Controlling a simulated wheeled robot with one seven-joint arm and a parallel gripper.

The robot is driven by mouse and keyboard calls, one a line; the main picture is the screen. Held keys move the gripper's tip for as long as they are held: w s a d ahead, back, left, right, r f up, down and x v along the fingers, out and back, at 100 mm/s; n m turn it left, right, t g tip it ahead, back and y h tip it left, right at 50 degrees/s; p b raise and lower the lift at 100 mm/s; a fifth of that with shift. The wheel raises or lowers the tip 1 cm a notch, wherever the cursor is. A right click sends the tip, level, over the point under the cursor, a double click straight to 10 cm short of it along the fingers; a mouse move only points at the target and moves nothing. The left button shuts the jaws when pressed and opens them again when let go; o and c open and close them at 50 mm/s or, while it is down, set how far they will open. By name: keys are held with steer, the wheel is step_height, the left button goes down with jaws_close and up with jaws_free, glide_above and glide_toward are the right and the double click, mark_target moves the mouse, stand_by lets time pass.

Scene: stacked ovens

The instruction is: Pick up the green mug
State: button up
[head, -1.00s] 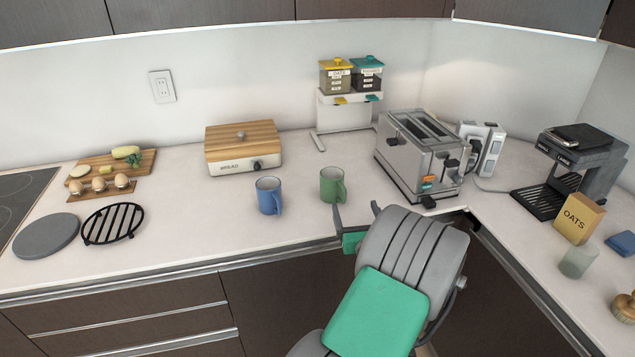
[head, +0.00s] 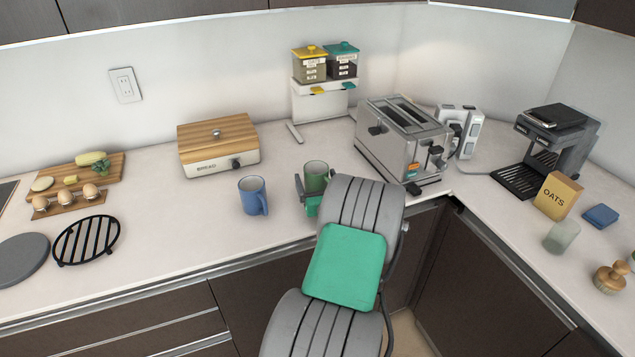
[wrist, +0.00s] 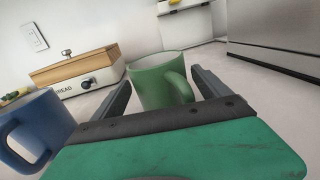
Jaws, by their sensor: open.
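The green mug (head: 316,176) stands upright on the counter, partly hidden behind my arm in the head view. In the wrist view the green mug (wrist: 160,82) sits between my two open fingers, with its handle toward the right finger. My gripper (wrist: 162,88) is open, and gaps show between the fingers and the mug. In the head view my gripper (head: 313,190) is low at the counter's front, right at the mug. A blue mug (head: 252,196) stands to the left; it also shows at the left edge of the wrist view (wrist: 30,130).
A bread box (head: 218,150) stands behind the blue mug. A steel toaster (head: 402,145) is close on the right, and a dispenser stand (head: 322,100) is at the back. The counter (head: 165,225) is clear left of the blue mug.

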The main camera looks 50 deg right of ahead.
steer(key=shift+c, duration=0.2)
steer(key=c, duration=1.7)
steer(key=shift+c, duration=0.3)
steer(key=shift+r, duration=0.15)
